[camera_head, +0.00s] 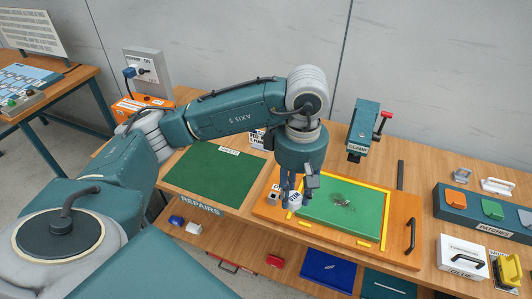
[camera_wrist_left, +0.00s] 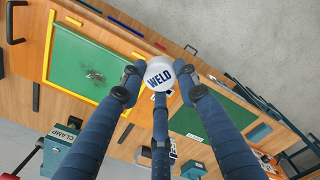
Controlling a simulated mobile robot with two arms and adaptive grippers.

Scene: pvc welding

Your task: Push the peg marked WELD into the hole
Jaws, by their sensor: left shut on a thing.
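The white peg marked WELD (camera_wrist_left: 160,76) is between the fingertips of my left gripper (camera_wrist_left: 160,88) in the left wrist view, its lettered end facing the camera. In the head view my left gripper (camera_head: 294,190) points down, shut on the peg (camera_head: 295,203), at the left edge of the green panel in the yellow frame (camera_head: 384,216). The fingers partly cover the peg. A small pale block (camera_head: 273,197) is just left of it. I cannot make out the hole, or whether the peg touches the wooden board (camera_head: 402,243). My right gripper is not in view.
A clamp (camera_head: 361,133) stands behind the board. A black handle (camera_head: 411,236) is at its right end. The green REPAIRS mat (camera_head: 215,175) lies clear at left. The PATCHES rack (camera_head: 470,208) and GLUE box (camera_head: 461,253) are at right.

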